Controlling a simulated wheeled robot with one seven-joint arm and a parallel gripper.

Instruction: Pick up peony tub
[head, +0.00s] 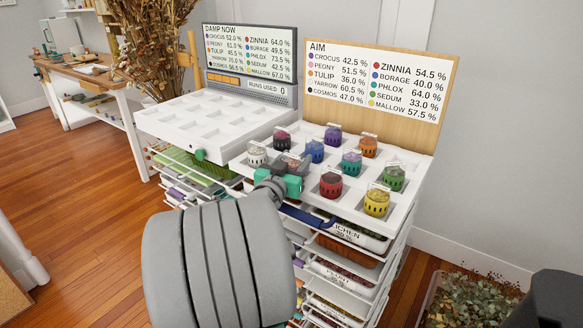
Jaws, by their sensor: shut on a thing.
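The peony tub (288,161) is a small tub with a greyish-pink top, at the front left of the white tray (243,172) on the right-hand rack. My gripper (289,176), with teal fingers, reaches in from the front and is shut on this tub. The fingers hide most of its lower part, so I cannot tell whether it still rests in its compartment. The board marked AIM (378,84) lists PEONY at 51.5 %, and the screen marked DAMP NOW (250,53) lists it at 61.0 %.
Close around are the white tub (257,154), dark red tub (282,139), blue tub (314,151) and red tub (331,185). Several other coloured tubs stand farther right. An empty compartment tray (180,121) lies to the left. A bin of dried leaves (470,300) stands at lower right.

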